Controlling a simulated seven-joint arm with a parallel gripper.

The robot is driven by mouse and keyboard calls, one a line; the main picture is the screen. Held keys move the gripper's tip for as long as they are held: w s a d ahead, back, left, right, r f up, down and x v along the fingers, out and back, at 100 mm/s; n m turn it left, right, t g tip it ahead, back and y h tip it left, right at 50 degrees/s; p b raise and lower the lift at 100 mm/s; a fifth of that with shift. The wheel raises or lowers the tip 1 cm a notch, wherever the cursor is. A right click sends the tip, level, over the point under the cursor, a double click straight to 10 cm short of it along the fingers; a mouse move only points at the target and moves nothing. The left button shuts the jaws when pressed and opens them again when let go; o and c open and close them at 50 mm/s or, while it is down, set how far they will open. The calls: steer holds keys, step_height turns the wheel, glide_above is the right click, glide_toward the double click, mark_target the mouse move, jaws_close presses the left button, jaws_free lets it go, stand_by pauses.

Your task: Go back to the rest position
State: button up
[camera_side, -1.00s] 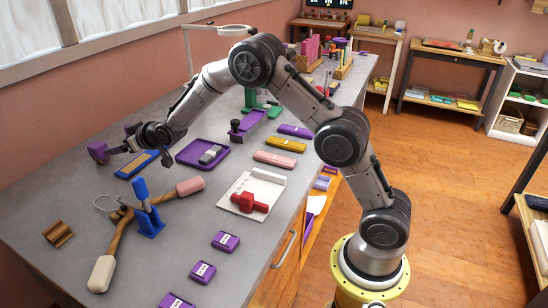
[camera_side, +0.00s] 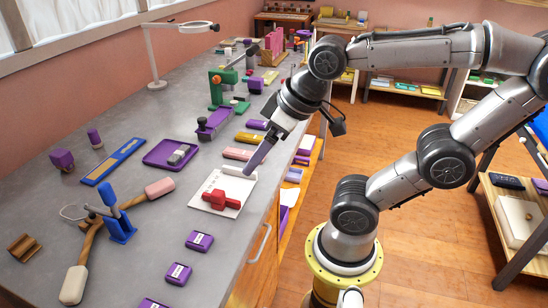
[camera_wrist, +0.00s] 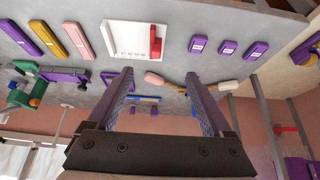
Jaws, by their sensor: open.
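My gripper (camera_side: 252,168) is in the side view, held over the bench's right part, its fingers pointing down and left. It appears above the white board (camera_side: 211,203) with the red clamp-like piece (camera_side: 222,199); the side view does not settle its height. In the wrist view the two fingers of my gripper (camera_wrist: 160,80) are wide apart with nothing between them. My arm is bent up and back to the right over the floor.
A purple block (camera_side: 62,158) and purple cylinder (camera_side: 95,138) stand at the bench's left. Nearby are a blue-edged strip (camera_side: 113,162), a purple tray (camera_side: 160,162), a blue stand (camera_side: 118,225) and a wooden-handled tool (camera_side: 74,284). A lamp (camera_side: 154,60) rises behind.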

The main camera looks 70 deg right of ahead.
steer(key=shift+s+f, duration=0.3)
steer(key=shift+s, duration=0.4)
steer(key=shift+s+f, duration=0.25)
steer(key=shift+s, duration=0.45)
